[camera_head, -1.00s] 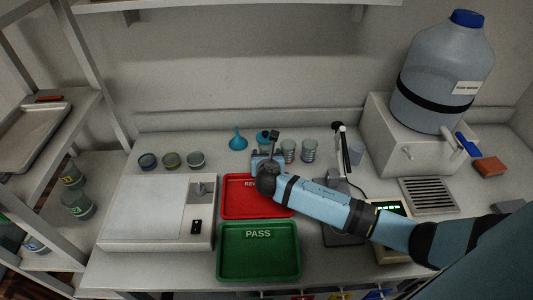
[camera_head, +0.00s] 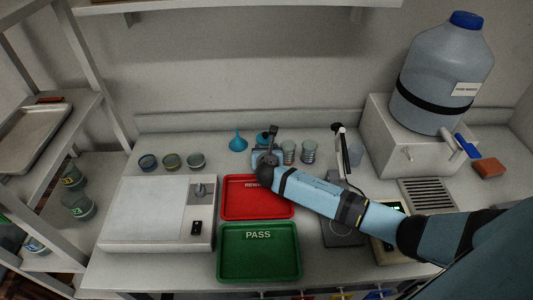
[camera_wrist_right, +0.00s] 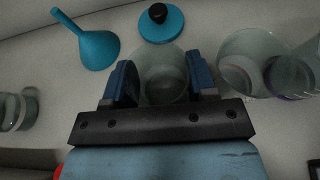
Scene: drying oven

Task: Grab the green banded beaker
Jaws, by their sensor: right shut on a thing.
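My right gripper (camera_head: 267,160) is at the back of the bench, behind the red tray. In the right wrist view its two blue fingers (camera_wrist_right: 160,88) are shut on a clear glass beaker (camera_wrist_right: 162,70), one finger on each side. Its band does not show clearly, so I cannot tell the colour. In the head view my gripper mostly hides this beaker. Two more beakers, a nearer one (camera_head: 288,152) and a farther one (camera_head: 309,151), stand just to the right. My left gripper is not in view.
A blue funnel (camera_head: 238,142) and a blue lid with a black knob (camera_wrist_right: 162,24) lie behind the held beaker. The red tray (camera_head: 240,212) and green PASS tray (camera_head: 258,271) are in front. A stand (camera_head: 342,150) is to the right.

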